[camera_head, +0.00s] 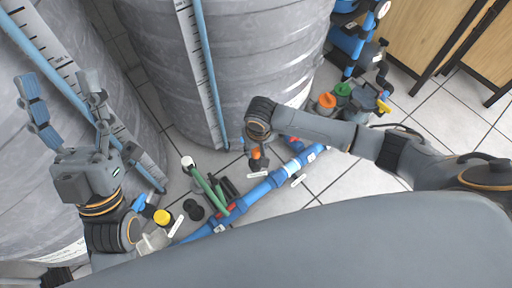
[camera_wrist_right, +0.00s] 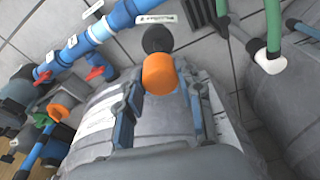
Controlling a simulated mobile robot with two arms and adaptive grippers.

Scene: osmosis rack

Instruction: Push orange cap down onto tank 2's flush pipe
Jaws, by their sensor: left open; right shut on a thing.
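The orange cap (camera_wrist_right: 159,74) is between the fingers of my right gripper (camera_wrist_right: 161,84), which is shut on it. In the head view the cap (camera_head: 256,153) shows under my right gripper (camera_head: 257,147), low beside the middle grey tank (camera_head: 255,50). A dark round piece (camera_wrist_right: 157,39) lies just beyond the cap in the wrist view; whether they touch, I cannot tell. Which pipe is tank 2's flush pipe is not readable. My left gripper (camera_head: 63,90) is open and empty, in front of the left tank (camera_head: 45,190).
A blue pipe (camera_head: 262,188) with red valve handles runs across the floor. A green pipe (camera_head: 207,185) with a white end, black parts and a yellow cap (camera_head: 162,217) are near it. A blue rack (camera_head: 350,45) stands at right. Tiled floor (camera_head: 445,125) is clear at right.

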